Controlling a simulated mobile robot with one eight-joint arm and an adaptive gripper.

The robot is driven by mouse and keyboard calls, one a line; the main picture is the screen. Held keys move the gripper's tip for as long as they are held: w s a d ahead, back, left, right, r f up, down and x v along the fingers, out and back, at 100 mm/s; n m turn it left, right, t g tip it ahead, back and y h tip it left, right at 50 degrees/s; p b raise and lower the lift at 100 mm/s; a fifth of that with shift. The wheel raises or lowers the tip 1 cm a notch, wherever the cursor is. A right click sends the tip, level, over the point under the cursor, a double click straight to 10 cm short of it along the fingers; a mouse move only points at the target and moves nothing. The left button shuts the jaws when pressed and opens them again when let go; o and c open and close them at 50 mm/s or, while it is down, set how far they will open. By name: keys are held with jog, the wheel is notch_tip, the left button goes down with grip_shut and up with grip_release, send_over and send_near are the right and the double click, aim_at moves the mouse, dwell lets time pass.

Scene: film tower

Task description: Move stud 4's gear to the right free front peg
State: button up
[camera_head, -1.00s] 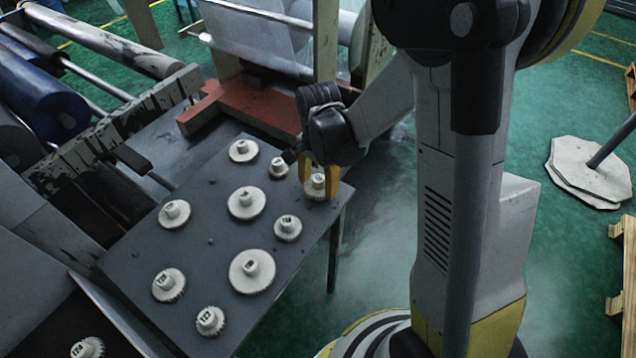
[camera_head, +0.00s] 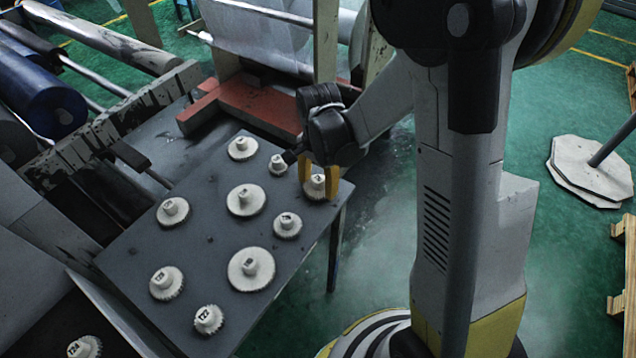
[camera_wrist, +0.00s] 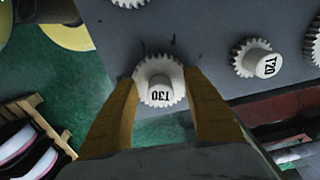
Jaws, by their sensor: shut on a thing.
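My gripper (camera_head: 318,181) is at the far right corner of the dark plate (camera_head: 205,268), pointing down. No stud number is readable, and what is under the gear is hidden.
Several other white gears stand on the plate, among them a T20 gear (camera_wrist: 258,60) close by, a large gear (camera_head: 251,270) and a middle gear (camera_head: 246,200). Small bare pegs show between them. A red beam (camera_head: 245,108) lies behind the plate. Open green floor is to the right.

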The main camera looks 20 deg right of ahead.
jog(key=shift+f, duration=0.3)
jog(key=o, duration=1.2)
notch_tip(320, 180, up, 12)
jog(key=shift+r, duration=0.1)
jog(key=shift+s+r+n+t, duration=1.2)
jog(key=shift+s+n, duration=0.75)
jog(key=shift+s, duration=0.15)
jog(key=shift+s+r+n+t, duration=1.2)
jog(key=shift+s+n, duration=0.7)
jog(key=shift+s, duration=0.2)
jog(key=shift+s+r+n+t, duration=1.1)
jog(key=shift+s+n+t, duration=0.1)
jog(key=shift+s+n, duration=0.85)
